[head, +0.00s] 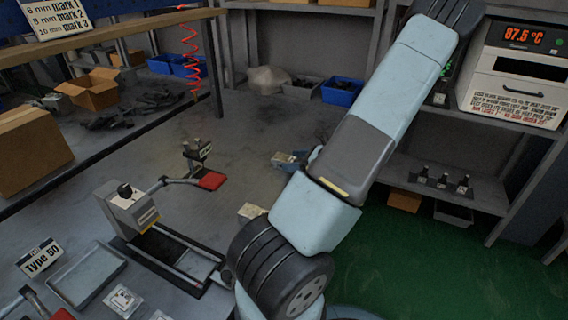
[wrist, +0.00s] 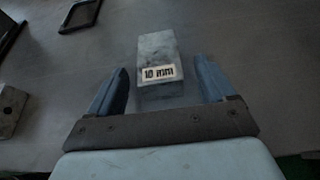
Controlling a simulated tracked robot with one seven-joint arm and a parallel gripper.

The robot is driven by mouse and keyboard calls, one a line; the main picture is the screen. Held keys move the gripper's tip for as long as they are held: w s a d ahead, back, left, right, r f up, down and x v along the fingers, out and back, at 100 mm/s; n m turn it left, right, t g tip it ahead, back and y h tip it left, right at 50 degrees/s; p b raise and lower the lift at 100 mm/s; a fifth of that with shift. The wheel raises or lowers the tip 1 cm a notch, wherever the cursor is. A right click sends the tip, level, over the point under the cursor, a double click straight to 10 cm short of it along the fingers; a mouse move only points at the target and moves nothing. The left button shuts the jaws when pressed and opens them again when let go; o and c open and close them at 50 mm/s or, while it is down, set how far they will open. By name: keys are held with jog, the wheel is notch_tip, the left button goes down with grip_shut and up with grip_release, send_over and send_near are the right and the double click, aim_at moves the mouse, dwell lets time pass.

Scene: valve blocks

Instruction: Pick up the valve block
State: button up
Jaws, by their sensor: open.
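A grey valve block (wrist: 155,50) with a white "10 mm" label lies on the grey bench top in the wrist view. My gripper (wrist: 161,66) is open, with one blue finger on each side of the block and a visible gap on both sides. The height of the fingers above the bench is hard to tell. In the head view, a small pale block (head: 283,158) shows beside my blue gripper fingers (head: 296,158), partly hidden by the arm.
A pale block (head: 250,211) lies nearer on the bench, beside my arm. A flat tray (head: 87,275) lies at the lower left. The bench beyond my gripper is mostly clear.

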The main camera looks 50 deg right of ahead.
jog(key=shift+x, duration=1.4)
jog(key=shift+r, duration=0.1)
jog(key=c, duration=1.4)
